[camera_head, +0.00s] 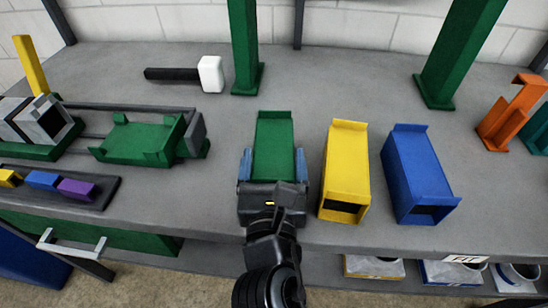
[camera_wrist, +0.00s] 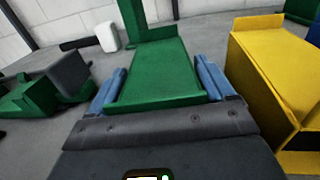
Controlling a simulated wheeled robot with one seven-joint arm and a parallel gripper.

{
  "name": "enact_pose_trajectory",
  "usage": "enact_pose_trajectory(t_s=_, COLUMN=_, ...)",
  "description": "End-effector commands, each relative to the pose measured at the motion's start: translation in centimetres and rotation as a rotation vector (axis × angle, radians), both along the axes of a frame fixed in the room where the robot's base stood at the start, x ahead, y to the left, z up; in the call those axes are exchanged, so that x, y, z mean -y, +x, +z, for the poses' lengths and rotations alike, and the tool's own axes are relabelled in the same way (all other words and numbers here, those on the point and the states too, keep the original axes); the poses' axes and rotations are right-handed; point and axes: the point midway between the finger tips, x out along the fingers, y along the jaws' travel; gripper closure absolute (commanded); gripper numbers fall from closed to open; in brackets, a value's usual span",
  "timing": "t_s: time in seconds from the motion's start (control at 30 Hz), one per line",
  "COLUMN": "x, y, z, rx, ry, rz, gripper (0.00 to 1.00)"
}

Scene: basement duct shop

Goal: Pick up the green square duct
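The green square duct (camera_head: 273,142) lies on the grey workbench, long and box-shaped with a raised lip at its far end. It also fills the middle of the wrist view (camera_wrist: 155,72). My gripper (camera_head: 273,168) is at the near end of this duct, with one blue finger along each side of it. The fingers (camera_wrist: 157,88) are spread wide, near the outer ends of the dark palm. They are very close to the duct's sides; I cannot tell whether they touch.
A yellow duct (camera_head: 346,165) stands close to the right of my gripper, with a blue duct (camera_head: 416,170) beyond it. A green fixture (camera_head: 140,140) is to the left. A white-headed mallet (camera_head: 210,74) and a green post (camera_head: 244,45) are behind. Bare bench (camera_head: 330,85) lies behind the ducts.

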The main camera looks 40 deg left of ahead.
Motion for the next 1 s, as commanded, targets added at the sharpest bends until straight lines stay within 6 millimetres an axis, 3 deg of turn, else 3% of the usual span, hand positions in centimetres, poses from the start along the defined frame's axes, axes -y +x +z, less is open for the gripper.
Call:
enact_pose_trajectory(t_s=0.43, x=0.0, y=0.0, z=0.1, rx=0.001, ry=0.001, rz=0.0, gripper=0.6)
enact_pose_trajectory(t_s=0.77, x=0.0, y=0.0, z=0.6, rx=0.001, ry=0.002, rz=-0.001, gripper=0.6)
enact_pose_trajectory(t_s=1.0, x=0.0, y=0.0, z=3.4, rx=0.002, ry=0.004, rz=0.0, gripper=0.6)
